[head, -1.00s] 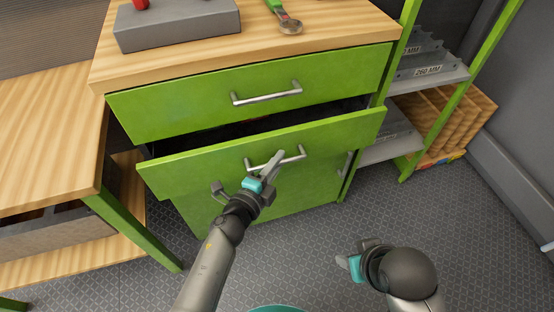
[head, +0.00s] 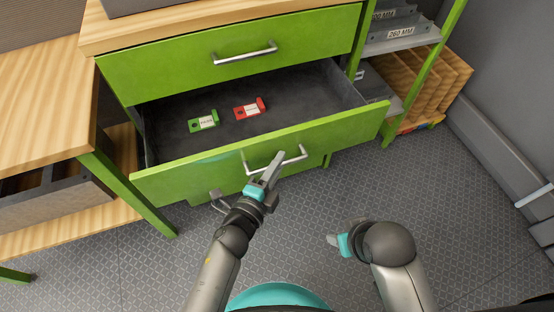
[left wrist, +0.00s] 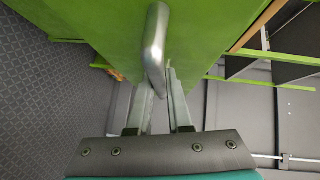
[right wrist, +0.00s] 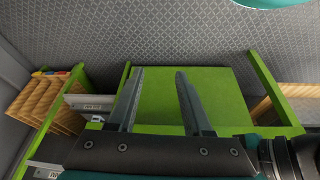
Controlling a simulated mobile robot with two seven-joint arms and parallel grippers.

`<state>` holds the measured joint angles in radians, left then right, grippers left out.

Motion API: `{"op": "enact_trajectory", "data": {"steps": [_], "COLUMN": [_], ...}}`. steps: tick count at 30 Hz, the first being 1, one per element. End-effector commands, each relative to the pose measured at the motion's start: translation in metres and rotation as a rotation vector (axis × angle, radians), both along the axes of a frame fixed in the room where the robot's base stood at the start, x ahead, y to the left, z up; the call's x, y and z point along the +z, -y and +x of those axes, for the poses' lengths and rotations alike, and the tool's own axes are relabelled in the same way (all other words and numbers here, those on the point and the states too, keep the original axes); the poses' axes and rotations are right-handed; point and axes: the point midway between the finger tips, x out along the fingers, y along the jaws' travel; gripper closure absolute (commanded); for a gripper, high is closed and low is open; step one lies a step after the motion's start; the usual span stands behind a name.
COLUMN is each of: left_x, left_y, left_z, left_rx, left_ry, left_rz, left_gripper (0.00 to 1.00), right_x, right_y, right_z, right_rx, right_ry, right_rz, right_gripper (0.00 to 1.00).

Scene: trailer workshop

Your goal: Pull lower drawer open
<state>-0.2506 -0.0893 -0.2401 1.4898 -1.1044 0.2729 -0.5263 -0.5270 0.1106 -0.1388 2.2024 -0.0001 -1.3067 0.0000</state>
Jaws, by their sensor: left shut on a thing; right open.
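The lower drawer (head: 330,132) is a green-fronted drawer, pulled well out of the cabinet in the head view, with its dark inside showing. Its silver bar handle (head: 293,158) is on the front. My left gripper (head: 272,168) is shut on this handle. The left wrist view shows the handle (left wrist: 155,45) running between the two fingers (left wrist: 162,98). My right gripper (head: 335,240) hangs lower right, apart from the drawer. In the right wrist view its fingers (right wrist: 158,100) are spread with nothing between them.
A green box (head: 204,121) and a red box (head: 249,108) lie in the open drawer. The shut upper drawer (head: 180,70) is above. A wooden bench (head: 45,110) stands left, and a shelf rack (head: 410,40) right. The floor (head: 450,210) at right is clear.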

Motion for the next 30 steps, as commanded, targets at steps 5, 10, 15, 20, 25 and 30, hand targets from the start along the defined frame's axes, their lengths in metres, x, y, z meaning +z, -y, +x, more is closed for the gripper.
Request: {"op": "enact_trajectory", "data": {"steps": [5, 10, 15, 20, 25, 30], "left_x": [-0.001, -0.001, 0.0, 0.0, 0.004, 0.009], "left_y": [-0.002, -0.002, -0.001, -0.002, -0.011, -0.027], "left_z": [0.0, 0.0, 0.0, -0.003, -0.02, -0.05], "left_rx": [0.004, 0.004, 0.002, 0.002, 0.003, 0.003], "left_ry": [-0.002, -0.002, -0.001, -0.002, -0.004, -0.005], "left_rz": [0.002, 0.002, 0.001, 0.001, 0.0, 0.002], "left_gripper": [1.0, 0.7, 0.7, 0.7, 0.7, 0.7], "right_x": [0.0, 0.0, 0.001, 0.003, -0.012, -0.029], "right_y": [0.0, 0.0, 0.0, 0.001, 0.004, 0.004], "right_z": [0.0, -0.001, -0.002, -0.001, -0.006, -0.01], "right_rx": [0.0, 0.0, -0.001, -0.001, 0.003, 0.002], "right_ry": [-0.001, -0.002, -0.002, 0.0, -0.03, -0.053], "right_rz": [0.0, 0.0, 0.0, 0.0, -0.011, -0.012], "right_gripper": [0.5, 0.5, 0.5, 0.5, 0.5, 0.5]}}
